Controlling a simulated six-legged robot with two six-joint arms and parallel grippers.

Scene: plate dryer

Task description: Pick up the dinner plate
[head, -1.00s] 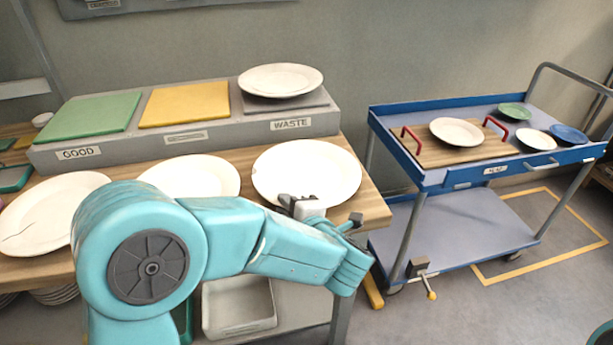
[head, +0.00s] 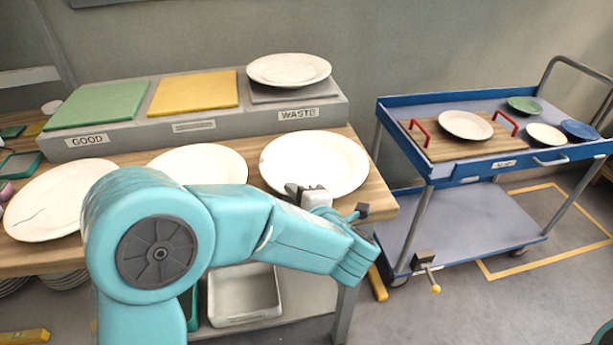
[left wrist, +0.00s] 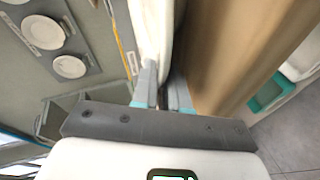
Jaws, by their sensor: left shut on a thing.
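Several large white plates lie on the wooden bench. The dinner plate at the right end of the bench (head: 318,158) is at my left gripper (head: 308,194). The gripper is shut on its near rim. In the left wrist view the two fingers (left wrist: 163,92) close around the edge of the white plate (left wrist: 152,35), which shows nearly edge-on. I cannot tell whether the plate is clear of the bench. Another white plate (head: 205,163) lies to its left, partly behind my arm. A plate with a dark crack (head: 50,200) lies at the far left.
A raised shelf behind has a green mat (head: 98,105) by GOOD, a yellow mat (head: 195,95), and a white plate (head: 288,69) above WASTE. A blue cart (head: 390,115) at right carries a red-handled wooden tray (head: 440,148) with a plate, and smaller dishes. Open floor lies between.

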